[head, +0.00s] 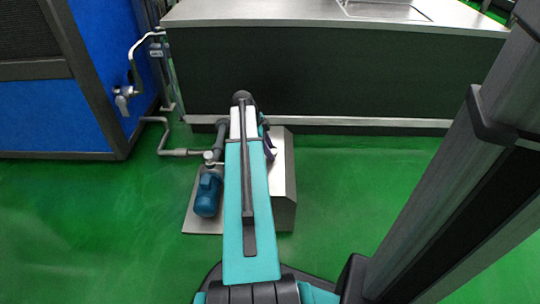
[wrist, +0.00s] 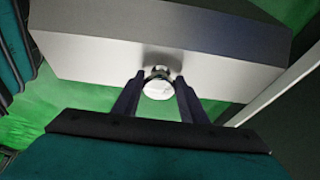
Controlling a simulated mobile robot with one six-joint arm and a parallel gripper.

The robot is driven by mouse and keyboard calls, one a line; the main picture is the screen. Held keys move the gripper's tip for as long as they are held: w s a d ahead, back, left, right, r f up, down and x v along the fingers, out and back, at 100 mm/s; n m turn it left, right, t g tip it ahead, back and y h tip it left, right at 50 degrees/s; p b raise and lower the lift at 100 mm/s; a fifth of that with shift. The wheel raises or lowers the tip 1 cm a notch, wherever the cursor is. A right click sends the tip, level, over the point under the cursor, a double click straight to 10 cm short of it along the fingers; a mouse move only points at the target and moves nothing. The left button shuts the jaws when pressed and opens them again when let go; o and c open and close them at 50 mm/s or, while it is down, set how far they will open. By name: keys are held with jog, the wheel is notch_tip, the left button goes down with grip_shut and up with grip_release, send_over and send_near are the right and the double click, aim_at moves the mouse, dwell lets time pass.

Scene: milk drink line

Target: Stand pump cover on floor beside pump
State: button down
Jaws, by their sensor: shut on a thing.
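The pump cover (head: 284,185) is a plain grey metal box to the right of my arm in the head view; my arm hides its left part. In the wrist view the cover (wrist: 150,58) spans the upper picture, with a round shiny knob (wrist: 158,83) on its near face. My gripper (wrist: 158,88) is shut on this knob, one dark finger on each side. The pump (head: 207,193) has a blue motor and stands left of my arm on a grey base plate (head: 203,226). I cannot tell whether the cover touches the plate or the floor.
A long counter (head: 320,75) with a dark front and steel top stands behind the pump. A blue cabinet (head: 60,115) stands at the left, with grey pipes (head: 180,152) between it and the pump. Green floor (head: 345,190) is clear right of the cover and left of the pump.

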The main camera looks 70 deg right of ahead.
jog(key=shift+f+b, duration=1.1)
jog(key=shift+f, duration=0.55)
jog(key=c, duration=1.1)
grip_release()
jog(key=shift+f, duration=0.1)
jog(key=p+v, duration=0.5)
jog(key=v, duration=0.7)
jog(key=shift+p, duration=0.35)
jog(key=shift+a, duration=0.1)
